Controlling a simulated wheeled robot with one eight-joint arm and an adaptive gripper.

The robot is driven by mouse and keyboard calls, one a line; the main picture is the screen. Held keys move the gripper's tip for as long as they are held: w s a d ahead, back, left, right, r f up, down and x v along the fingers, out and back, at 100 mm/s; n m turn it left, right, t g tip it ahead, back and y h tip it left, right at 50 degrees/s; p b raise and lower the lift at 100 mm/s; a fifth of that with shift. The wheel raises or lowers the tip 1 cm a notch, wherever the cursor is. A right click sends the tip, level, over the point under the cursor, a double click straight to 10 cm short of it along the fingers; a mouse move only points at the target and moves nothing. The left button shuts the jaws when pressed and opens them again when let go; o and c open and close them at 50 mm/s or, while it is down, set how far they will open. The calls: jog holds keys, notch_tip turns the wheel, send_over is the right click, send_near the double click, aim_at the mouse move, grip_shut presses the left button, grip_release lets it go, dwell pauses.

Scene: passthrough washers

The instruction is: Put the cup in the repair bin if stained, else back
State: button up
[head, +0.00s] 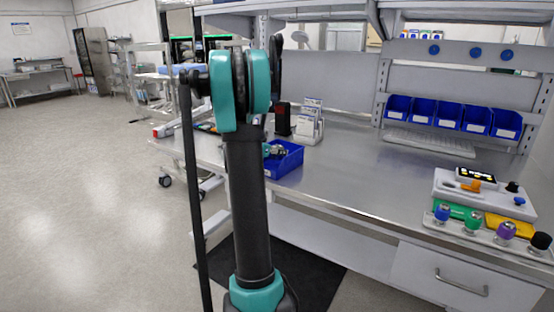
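No cup can be made out for certain in the head view. A single blue bin (290,164) stands on the metal bench left of centre, partly behind my arm, with small mixed parts inside. A row of several smaller blue bins (452,115) with white labels stands at the back right. I cannot tell which bin is the repair bin. My arm rises through the middle of the view, and its gripper cannot be made out.
The metal bench (355,165) is bare in the middle. A grey control box (485,190) and a rack with blue, green, purple and black-topped pieces (490,237) stand at right. Open floor (90,190) lies left.

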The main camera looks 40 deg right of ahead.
aim_at(276, 157)
jog(key=shift+f, duration=1.75)
jog(key=shift+f, duration=0.1)
jog(key=o, duration=1.2)
jog(key=shift+c, duration=0.2)
jog(key=shift+a+r, duration=0.25)
jog(key=shift+a, duration=0.1)
jog(key=v, duration=1.1)
jog(key=shift+s+a+r, duration=0.1)
jog(key=shift+a, duration=0.05)
jog(key=s+a+f+n+y, duration=0.4)
jog(key=s+a, duration=0.4)
jog(key=a, duration=0.3)
jog(key=s+a+f+n+y, duration=0.4)
jog(key=s+a+f, duration=0.3)
jog(key=a, duration=0.3)
jog(key=s+a+f+n+y, duration=0.5)
jog(key=s+a+f+n, duration=0.1)
jog(key=s+a, duration=0.4)
jog(key=shift+a+n, duration=0.3)
jog(key=shift+a, duration=0.55)
